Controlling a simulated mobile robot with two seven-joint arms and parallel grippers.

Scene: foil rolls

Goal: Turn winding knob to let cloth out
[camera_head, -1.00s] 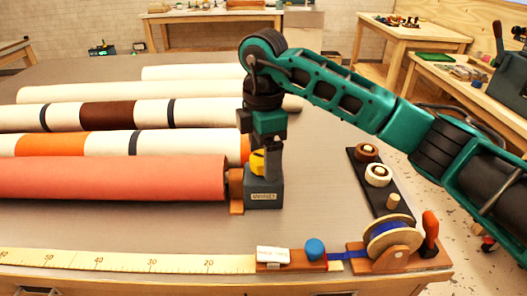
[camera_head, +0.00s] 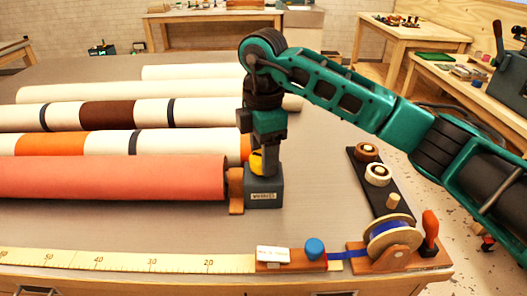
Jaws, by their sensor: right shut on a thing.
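The salmon cloth roll (camera_head: 110,177) lies across the left of the table, its right end at a brown bracket (camera_head: 236,191). A grey winding box (camera_head: 264,192) with a small label stands just right of that bracket. The yellow winding knob (camera_head: 257,161) shows above the box, partly hidden by my gripper. My right gripper (camera_head: 265,165) points straight down and is shut on the knob. My left gripper is not in view.
Several more rolls (camera_head: 60,117) lie behind the salmon roll. A measuring tape (camera_head: 130,262) runs along the front edge. A blue ribbon spool (camera_head: 392,240) and a dark strip with small reels (camera_head: 379,185) are at the right. Bare table lies before the box.

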